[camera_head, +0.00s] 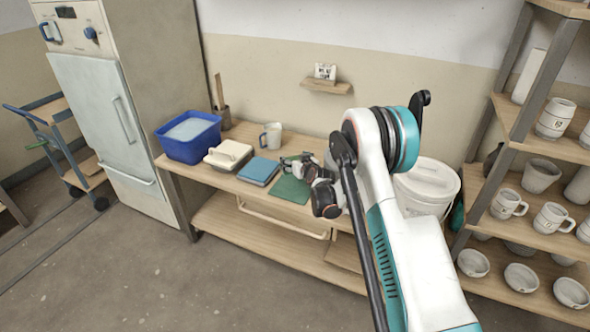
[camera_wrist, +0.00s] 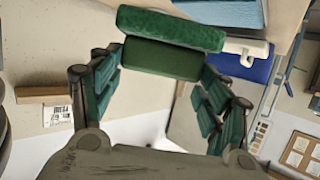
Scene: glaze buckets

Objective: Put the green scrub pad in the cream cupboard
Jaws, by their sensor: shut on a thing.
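The green scrub pad (camera_wrist: 170,58) shows at the top of the wrist view, between the fingertips of my gripper (camera_wrist: 165,72). My gripper is shut on it. In the head view the pad (camera_head: 289,189) appears as a flat green piece just in front of my gripper (camera_head: 296,165), over the bench near its front edge. I cannot tell whether it touches the bench top.
On the bench (camera_head: 178,171) are a blue tub (camera_head: 187,148), a cream lidded box (camera_head: 228,154), a blue pad (camera_head: 258,171) and a mug (camera_head: 271,136). A white bucket (camera_head: 428,187) stands right of my arm. Pottery shelves (camera_head: 540,155) are at right; a tall appliance (camera_head: 100,120) is at left.

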